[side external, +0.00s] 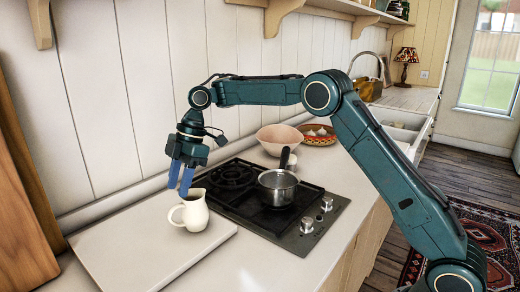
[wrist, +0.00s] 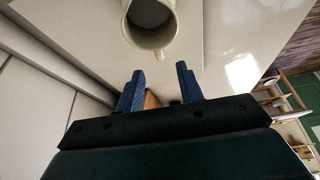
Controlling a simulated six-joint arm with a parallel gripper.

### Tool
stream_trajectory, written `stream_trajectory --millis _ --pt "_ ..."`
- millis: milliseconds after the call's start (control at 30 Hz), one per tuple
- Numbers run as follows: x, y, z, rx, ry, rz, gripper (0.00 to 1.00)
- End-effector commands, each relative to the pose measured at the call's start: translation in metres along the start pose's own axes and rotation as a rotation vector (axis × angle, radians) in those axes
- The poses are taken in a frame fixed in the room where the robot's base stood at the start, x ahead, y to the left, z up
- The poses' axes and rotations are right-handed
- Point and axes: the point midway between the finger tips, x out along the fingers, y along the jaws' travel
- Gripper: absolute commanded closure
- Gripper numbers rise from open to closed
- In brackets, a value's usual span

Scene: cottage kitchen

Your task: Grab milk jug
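The milk jug (side external: 194,213) is a small cream-white jug with a handle on its left side. It stands upright on a pale board (side external: 150,248) left of the stove. My gripper (side external: 180,178) points down above and slightly left of the jug in the side view, apart from it. In the wrist view the jug (wrist: 150,24) shows at the top, cut off by the frame edge, with its open mouth facing the camera. My gripper's two blue fingers (wrist: 161,88) are spread with nothing between them.
A black gas hob (side external: 250,200) is right of the jug, with a metal saucepan (side external: 278,188) on it. A pink bowl (side external: 280,140) and a patterned plate (side external: 318,138) stand behind. The wall runs close behind the board. The board's front part is clear.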

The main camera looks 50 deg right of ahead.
Motion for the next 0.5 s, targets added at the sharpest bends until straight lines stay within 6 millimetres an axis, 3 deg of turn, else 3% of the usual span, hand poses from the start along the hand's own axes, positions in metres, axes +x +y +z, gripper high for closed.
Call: stream_trajectory --millis 500 --pt "0.025 -0.001 0.0 0.001 -0.001 -0.001 0.63"
